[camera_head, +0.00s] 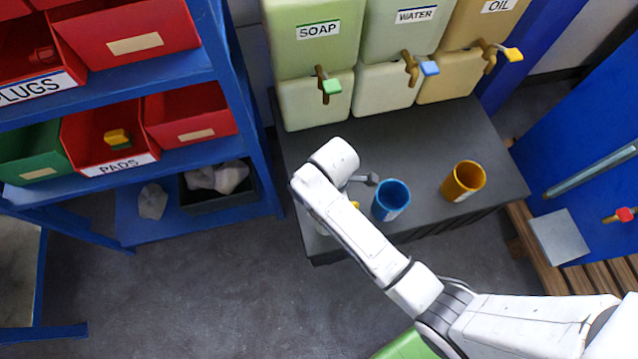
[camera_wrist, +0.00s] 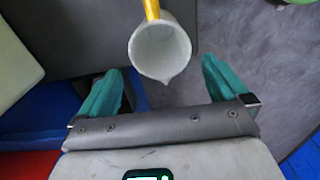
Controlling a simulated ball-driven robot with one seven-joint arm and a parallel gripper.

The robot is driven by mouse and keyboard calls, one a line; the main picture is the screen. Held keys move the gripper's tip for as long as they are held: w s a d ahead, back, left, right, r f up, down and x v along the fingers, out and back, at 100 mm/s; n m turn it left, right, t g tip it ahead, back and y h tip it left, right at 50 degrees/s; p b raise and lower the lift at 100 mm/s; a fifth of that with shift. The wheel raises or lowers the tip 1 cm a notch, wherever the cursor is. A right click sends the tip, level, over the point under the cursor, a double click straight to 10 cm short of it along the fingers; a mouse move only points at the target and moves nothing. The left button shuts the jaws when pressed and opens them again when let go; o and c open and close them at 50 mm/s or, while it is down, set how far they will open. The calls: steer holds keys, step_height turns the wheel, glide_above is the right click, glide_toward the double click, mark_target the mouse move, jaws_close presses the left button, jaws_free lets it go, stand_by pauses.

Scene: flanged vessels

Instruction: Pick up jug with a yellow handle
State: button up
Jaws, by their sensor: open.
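The pale grey jug (camera_wrist: 160,55) with a yellow handle (camera_wrist: 152,10) stands below my gripper in the wrist view. Its open mouth faces up, its spout points toward my gripper's palm, and its handle points away at the top edge. My gripper (camera_wrist: 163,68) is open, with one teal finger on each side of the jug and visible gaps between. Nothing is held. In the head view my arm hides most of the jug; a bit of yellow handle (camera_head: 355,205) shows beside the arm. My gripper's fingers are hidden there.
On the dark bench (camera_head: 450,133) a blue cup (camera_head: 391,201) and an orange cup (camera_head: 464,182) stand right of my arm. Soap, water and oil dispensers (camera_head: 405,80) stand behind. A blue shelf (camera_head: 240,130) with red bins is at left. Floor is clear at lower left.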

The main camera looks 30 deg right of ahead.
step_height(320, 180, down, 5)
steer(key=shift+w, duration=0.15)
step_height(320, 180, down, 6)
steer(key=shift+r+b, duration=0.15)
steer(key=shift+b, duration=0.4)
steer(key=shift+c, duration=0.5)
steer(key=c, duration=0.6)
